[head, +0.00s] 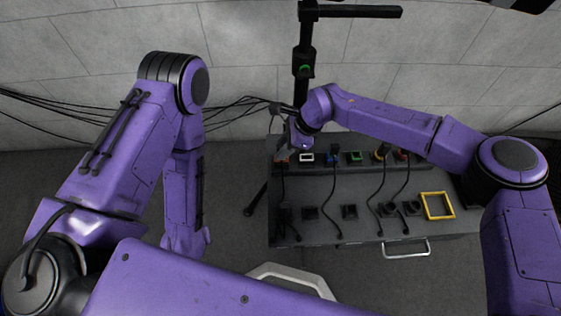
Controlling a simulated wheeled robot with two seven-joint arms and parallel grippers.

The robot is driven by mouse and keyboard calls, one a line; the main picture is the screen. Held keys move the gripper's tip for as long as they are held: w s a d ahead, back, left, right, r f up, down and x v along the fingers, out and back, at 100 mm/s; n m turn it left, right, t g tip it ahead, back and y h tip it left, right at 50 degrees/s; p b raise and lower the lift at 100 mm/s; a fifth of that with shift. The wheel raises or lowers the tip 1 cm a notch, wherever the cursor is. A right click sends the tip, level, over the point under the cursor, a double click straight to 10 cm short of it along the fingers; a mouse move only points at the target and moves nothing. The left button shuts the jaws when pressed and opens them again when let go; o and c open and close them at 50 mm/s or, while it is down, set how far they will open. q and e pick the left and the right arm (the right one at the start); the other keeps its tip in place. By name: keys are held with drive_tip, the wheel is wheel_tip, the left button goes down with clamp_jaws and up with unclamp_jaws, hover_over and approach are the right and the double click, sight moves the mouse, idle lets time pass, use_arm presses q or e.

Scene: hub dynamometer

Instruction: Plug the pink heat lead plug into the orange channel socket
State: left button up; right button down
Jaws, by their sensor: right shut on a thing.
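My right gripper (286,149) is at the far left end of the socket row on the dark bench. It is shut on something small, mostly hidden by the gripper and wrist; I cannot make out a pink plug. A reddish-orange socket (280,160) shows partly just below the gripper tips, and I take it for the orange channel socket. I cannot tell whether the held thing touches it. My left arm hangs down at the left, and its gripper is not visible.
The dark bench (325,190) also carries white (307,158), blue (331,158), green (354,157), yellow (379,155) and red (401,155) sockets. Dark leads run down from some. A yellow square frame (438,205) lies at right. A black stand (303,70) rises behind.

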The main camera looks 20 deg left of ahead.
drive_tip(key=shift+f, duration=0.25)
drive_tip(key=c, duration=0.8)
unclamp_jaws()
drive_tip(key=shift+c, duration=0.2)
drive_tip(key=v, duration=1)
drive_tip(key=shift+r, duration=0.3)
